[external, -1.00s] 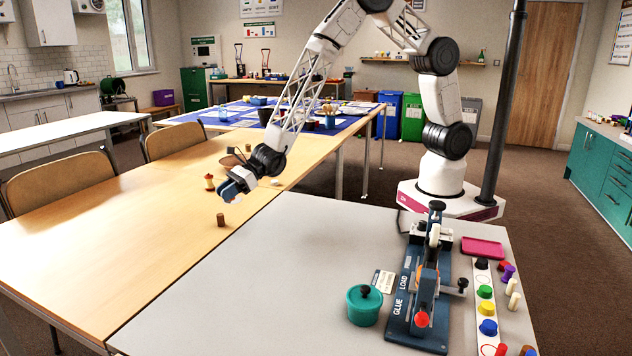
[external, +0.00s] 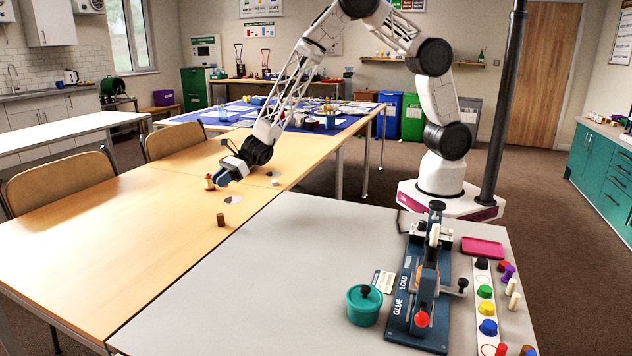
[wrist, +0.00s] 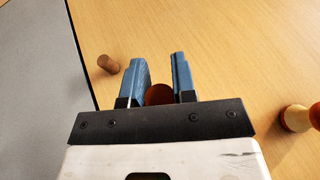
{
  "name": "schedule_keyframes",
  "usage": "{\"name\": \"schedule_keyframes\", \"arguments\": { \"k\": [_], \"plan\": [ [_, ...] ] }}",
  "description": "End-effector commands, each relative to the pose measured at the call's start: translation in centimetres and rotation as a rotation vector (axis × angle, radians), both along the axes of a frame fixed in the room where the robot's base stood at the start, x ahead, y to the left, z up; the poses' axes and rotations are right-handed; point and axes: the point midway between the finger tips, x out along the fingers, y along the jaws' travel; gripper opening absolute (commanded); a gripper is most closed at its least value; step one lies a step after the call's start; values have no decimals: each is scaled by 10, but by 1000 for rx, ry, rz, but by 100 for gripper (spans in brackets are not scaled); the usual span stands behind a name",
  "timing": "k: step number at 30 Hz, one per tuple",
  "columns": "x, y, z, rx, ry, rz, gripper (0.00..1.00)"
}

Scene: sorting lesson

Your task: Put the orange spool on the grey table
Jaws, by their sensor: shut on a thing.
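My gripper (external: 222,178), with blue fingers, is low over the wooden table. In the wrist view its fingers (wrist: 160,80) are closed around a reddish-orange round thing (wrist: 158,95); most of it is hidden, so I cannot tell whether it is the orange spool. An orange and cream spool-like piece (external: 209,182) stands on the wooden table just left of the gripper; it also shows at the right edge of the wrist view (wrist: 297,118). The grey table (external: 290,250) adjoins the wooden table on the right.
A brown cylinder (external: 220,219) stands on the wooden table, near the grey table's edge. A teal pot (external: 364,305) and a blue press (external: 425,280) occupy the grey table's right part. Its left and middle are bare.

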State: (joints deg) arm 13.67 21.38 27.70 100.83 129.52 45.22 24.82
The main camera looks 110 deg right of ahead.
Motion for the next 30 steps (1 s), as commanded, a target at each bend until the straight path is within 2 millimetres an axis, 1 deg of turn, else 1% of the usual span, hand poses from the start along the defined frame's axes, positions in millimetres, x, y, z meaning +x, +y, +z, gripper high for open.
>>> {"name": "schedule_keyframes", "arguments": {
  "k": [1,11,18,21,25,30],
  "plan": [
    [-2,-14,-1,1,0,5,4],
    [-19,-90,-7,1,0,74,4],
    [-39,-145,-14,3,2,125,4],
    [-49,-165,-17,3,2,146,4],
    [-60,-187,-20,2,2,169,4],
    [-70,-205,-22,2,1,186,4]
  ]
}}
